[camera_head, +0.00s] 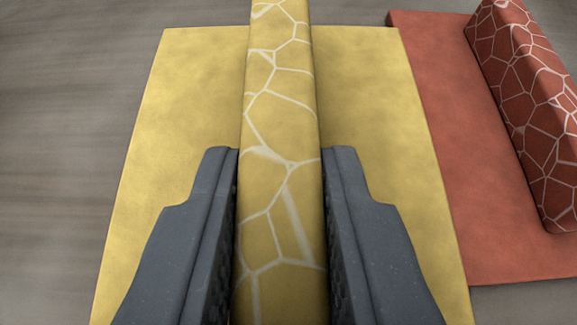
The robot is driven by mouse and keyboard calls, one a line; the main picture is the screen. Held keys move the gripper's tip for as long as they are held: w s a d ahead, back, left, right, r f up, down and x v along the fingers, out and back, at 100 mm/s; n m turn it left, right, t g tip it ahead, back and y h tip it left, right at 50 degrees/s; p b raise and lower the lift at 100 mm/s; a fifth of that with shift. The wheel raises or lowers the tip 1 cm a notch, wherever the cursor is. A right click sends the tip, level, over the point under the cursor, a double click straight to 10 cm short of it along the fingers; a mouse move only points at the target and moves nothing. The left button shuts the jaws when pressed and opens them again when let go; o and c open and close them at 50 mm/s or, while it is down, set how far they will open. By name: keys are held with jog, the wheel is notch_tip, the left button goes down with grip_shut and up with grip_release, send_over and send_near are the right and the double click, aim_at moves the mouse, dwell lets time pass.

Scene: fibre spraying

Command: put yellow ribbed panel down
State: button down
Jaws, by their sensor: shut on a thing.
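The yellow ribbed panel (190,90) fills the middle of the view. It is a flat yellow plate with a raised rib (285,110) along its middle, marked with pale crack-like lines. My gripper (281,165) has its two dark grey fingers on either side of the rib and is shut on it. The near end of the panel runs out of the bottom of the view. I cannot tell whether the panel's underside touches the surface below.
A red panel (450,150) with a similar patterned red rib (525,105) lies to the right, close beside the yellow panel. The grey-brown streaked surface (70,130) on the left is clear.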

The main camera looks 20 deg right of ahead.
aim_at(283, 250)
jog(key=shift+f, duration=1.65)
jog(key=shift+f, duration=0.1)
jog(key=c, duration=1.3)
grip_release()
jog(key=shift+s+r, duration=0.4)
jog(key=v, duration=1.1)
jog(key=shift+a+f, duration=0.1)
